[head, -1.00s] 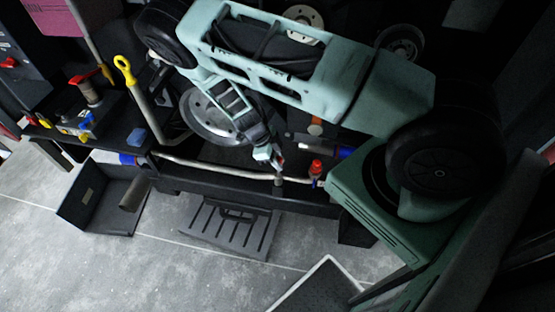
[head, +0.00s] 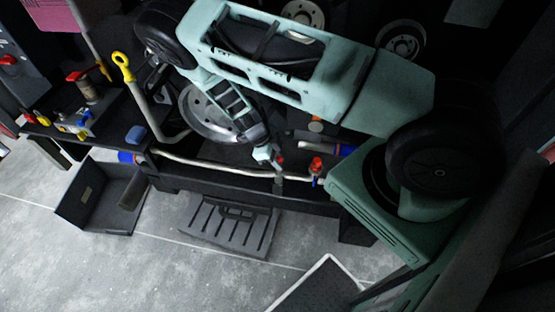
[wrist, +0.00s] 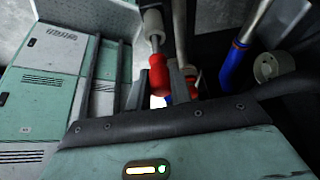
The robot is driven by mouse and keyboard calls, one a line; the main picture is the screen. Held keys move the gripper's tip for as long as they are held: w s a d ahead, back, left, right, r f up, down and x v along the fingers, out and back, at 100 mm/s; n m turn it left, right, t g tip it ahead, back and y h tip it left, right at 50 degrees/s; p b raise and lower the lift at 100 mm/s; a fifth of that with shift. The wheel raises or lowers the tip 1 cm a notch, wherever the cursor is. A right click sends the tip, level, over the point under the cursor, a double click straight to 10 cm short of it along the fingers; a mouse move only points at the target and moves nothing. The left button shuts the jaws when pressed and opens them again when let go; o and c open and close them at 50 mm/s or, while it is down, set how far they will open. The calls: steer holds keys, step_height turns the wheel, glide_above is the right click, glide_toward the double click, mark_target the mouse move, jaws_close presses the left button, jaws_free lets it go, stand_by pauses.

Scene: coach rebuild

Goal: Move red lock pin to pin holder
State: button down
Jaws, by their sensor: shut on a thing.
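My gripper (head: 276,160) is shut on the red lock pin (wrist: 158,74) in front of the dark bench frame. In the wrist view the pin's red grip sits between my two dark fingers (wrist: 158,88). Its grey shank points toward a grey cylinder (wrist: 153,22). I cannot tell whether the tip is inside it or only in front of it. In the head view only a bit of red (head: 281,158) shows at my fingertips, above a short grey post (head: 278,180). I cannot tell for sure which part is the pin holder.
A red-topped fitting (head: 316,164) stands just right of my gripper. A pale pipe (head: 215,168) runs along the bench, and a blue-banded tube (wrist: 236,62) lies close by. A black open bin (head: 85,205) and a slotted grey step (head: 225,228) are below.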

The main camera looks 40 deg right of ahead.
steer(key=shift+f+b, duration=0.5)
steer(key=shift+f, duration=0.2)
steer(key=c, duration=0.8)
jaws_free()
steer(key=shift+o, duration=0.2)
steer(key=p+v, duration=0.3)
steer(key=v, duration=0.5)
steer(key=b+v, duration=0.3)
steer(key=v, duration=0.9)
steer(key=shift+b, duration=0.35)
